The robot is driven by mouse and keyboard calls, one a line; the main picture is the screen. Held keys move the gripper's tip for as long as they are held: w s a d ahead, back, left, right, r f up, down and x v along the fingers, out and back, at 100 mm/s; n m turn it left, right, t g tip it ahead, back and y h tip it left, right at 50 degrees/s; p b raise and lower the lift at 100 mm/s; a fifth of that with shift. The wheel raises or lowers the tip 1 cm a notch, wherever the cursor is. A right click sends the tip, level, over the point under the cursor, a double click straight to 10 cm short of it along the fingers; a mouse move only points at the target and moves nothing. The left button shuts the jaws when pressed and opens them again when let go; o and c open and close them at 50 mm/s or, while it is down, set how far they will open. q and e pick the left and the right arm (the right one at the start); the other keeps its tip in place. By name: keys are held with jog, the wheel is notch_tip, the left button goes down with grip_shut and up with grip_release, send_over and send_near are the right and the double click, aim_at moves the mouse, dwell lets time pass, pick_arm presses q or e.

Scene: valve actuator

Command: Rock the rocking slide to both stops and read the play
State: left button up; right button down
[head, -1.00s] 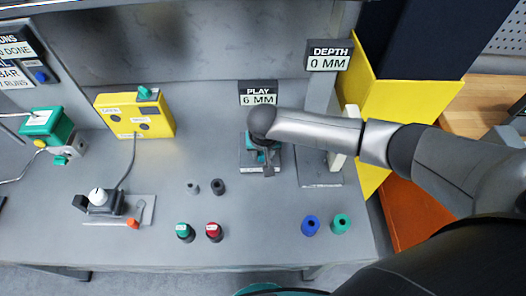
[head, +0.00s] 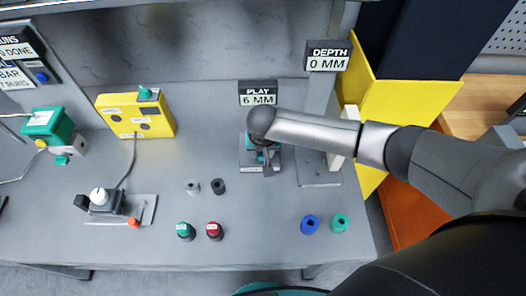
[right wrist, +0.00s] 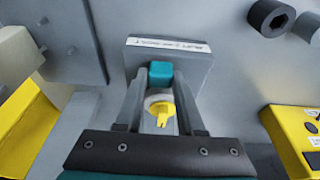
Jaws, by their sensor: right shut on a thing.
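The rocking slide shows in the right wrist view as a teal block (right wrist: 161,74) in front of a grey housing (right wrist: 180,52) with a white label strip. My right gripper (right wrist: 161,80) is shut on the teal block, one finger on each side. A yellow key-shaped part (right wrist: 162,113) shows between the fingers. In the head view my right gripper (head: 267,160) is over the slide's base (head: 256,169), and my arm hides much of it. The PLAY display (head: 258,94) behind reads 6 MM. My left gripper is not in view.
A DEPTH display (head: 328,57) reads 0 MM at the right. A yellow box (head: 137,115) stands left of the slide. Several coloured pegs, including a red one (head: 214,231) and a blue one (head: 310,224), stand along the front.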

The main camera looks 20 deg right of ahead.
jog(key=shift+a, duration=0.45)
dwell(0.4)
jog(key=shift+c, duration=2.2)
grip_release()
jog(key=shift+w, duration=0.1)
jog(key=p+v, duration=0.2)
jog(key=v, duration=1.3)
jog(key=shift+d+r, duration=0.1)
